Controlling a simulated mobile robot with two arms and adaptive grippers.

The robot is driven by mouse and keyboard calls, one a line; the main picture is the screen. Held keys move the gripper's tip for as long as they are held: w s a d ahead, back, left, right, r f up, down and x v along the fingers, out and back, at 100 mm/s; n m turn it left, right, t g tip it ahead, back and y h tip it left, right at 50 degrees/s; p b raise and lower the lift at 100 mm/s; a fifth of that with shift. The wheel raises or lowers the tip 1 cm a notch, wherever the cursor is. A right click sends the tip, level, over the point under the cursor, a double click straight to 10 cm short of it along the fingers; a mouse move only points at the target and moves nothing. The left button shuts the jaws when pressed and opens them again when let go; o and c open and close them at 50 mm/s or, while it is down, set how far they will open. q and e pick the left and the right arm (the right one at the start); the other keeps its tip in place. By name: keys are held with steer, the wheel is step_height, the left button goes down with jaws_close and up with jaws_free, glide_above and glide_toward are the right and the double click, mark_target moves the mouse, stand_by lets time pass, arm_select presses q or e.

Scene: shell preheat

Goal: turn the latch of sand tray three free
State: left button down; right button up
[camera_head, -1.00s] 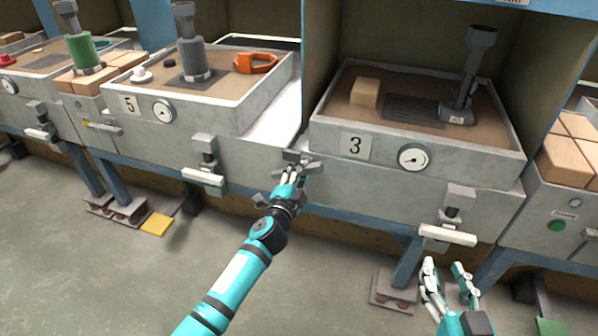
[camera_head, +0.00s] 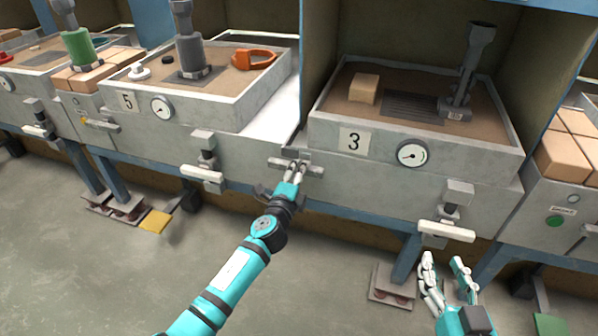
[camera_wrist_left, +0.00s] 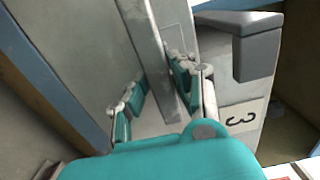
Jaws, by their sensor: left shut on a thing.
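Sand tray three (camera_head: 330,124) is a grey box of brown sand with a "3" plate (camera_head: 353,142) and a dial (camera_head: 412,154) on its front. A latch with a pale bar handle (camera_head: 315,172) is at its front left corner, the bar lying roughly level. In the left wrist view the bar (camera_wrist_left: 160,55) runs between the fingers (camera_wrist_left: 158,95). A second latch with a white bar (camera_head: 447,231) hangs level at the front right. My right gripper (camera_head: 447,264) is open and empty below it.
Tray five (camera_head: 215,120) stands to the left, with its own level latch bar (camera_head: 202,174). A wooden block (camera_head: 363,88) and a grey upright tool (camera_head: 463,75) sit on tray three's sand.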

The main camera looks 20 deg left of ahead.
arm_select(q)
steer(key=shift+w+r, duration=0.1)
steer(key=shift+r, duration=0.15)
steer(key=c, duration=1.4)
jaws_free()
steer(key=shift+o, duration=1.4)
steer(key=shift+w+f, duration=0.1)
steer(key=shift+f, duration=0.05)
steer(key=shift+f, duration=0.1)
steer(key=s, duration=1.2)
steer(key=shift+a, duration=0.2)
steer(key=shift+s, duration=0.1)
